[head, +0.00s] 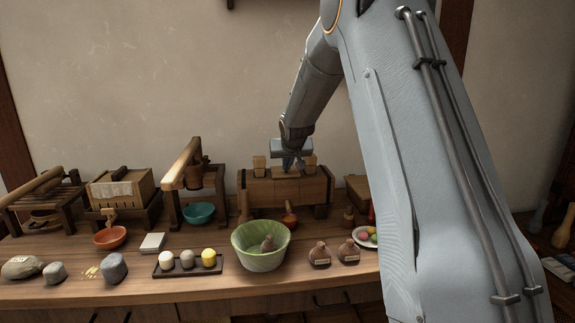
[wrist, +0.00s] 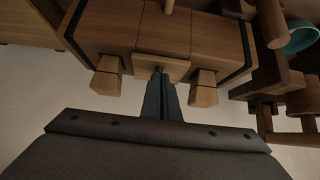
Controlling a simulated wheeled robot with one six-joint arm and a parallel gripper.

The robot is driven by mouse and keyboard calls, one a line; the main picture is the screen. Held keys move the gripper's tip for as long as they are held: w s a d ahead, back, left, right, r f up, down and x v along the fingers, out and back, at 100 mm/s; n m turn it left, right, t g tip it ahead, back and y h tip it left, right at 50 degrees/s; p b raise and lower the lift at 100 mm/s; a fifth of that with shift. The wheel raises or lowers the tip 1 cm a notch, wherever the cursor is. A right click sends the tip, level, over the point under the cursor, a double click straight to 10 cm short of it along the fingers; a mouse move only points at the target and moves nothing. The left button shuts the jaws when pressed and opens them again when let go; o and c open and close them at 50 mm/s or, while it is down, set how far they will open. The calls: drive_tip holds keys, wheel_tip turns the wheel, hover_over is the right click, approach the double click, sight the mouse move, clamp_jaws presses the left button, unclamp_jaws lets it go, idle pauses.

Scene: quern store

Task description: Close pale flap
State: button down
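A wooden chest-like press (head: 257,194) with dark end bands and two wedge-shaped pegs stands at the back of the bench. In the wrist view its body (wrist: 110,28) fills the upper middle. A small pale board (wrist: 178,70), which looks like the pale flap, sits between the pegs. My gripper (wrist: 159,73) has its fingers together, with the tips at the board's edge; I cannot tell whether they touch it. In the head view my gripper (head: 289,164) is over the top of the press, between the pegs, and the flap's angle is unclear.
A green bowl (head: 247,259) with a small sack stands in front of the press. An orange bowl (head: 110,238), a dark tray (head: 165,271) with balls, and two small sacks (head: 319,258) are nearby. Another wooden press (head: 168,187) stands to the left, with a teal bowl (head: 198,215).

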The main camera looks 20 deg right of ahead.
drive_tip(key=shift+s+f, duration=0.25)
drive_tip(key=shift+f, duration=0.4)
drive_tip(key=shift+s+f, duration=0.2)
drive_tip(key=shift+f, duration=0.4)
wheel_tip(320, 180, up, 6)
drive_tip(key=p, duration=0.3)
drive_tip(key=s+a+f+g, duration=0.3)
drive_tip(key=s+a, duration=0.1)
drive_tip(key=s, duration=1.2)
drive_tip(key=s+a+f+n+g+y+p, duration=0.1)
drive_tip(key=s+a+f+g, duration=0.2)
drive_tip(key=s, duration=1.2)
drive_tip(key=s+a+f+n+g+p, duration=0.1)
drive_tip(key=s+a, duration=0.4)
drive_tip(key=s, duration=1.1)
drive_tip(key=shift+s+f+g+y, duration=0.35)
drive_tip(key=shift+f+g+y, duration=0.05)
drive_tip(key=shift+f+g, duration=0.55)
drive_tip(key=shift+a, duration=0.1)
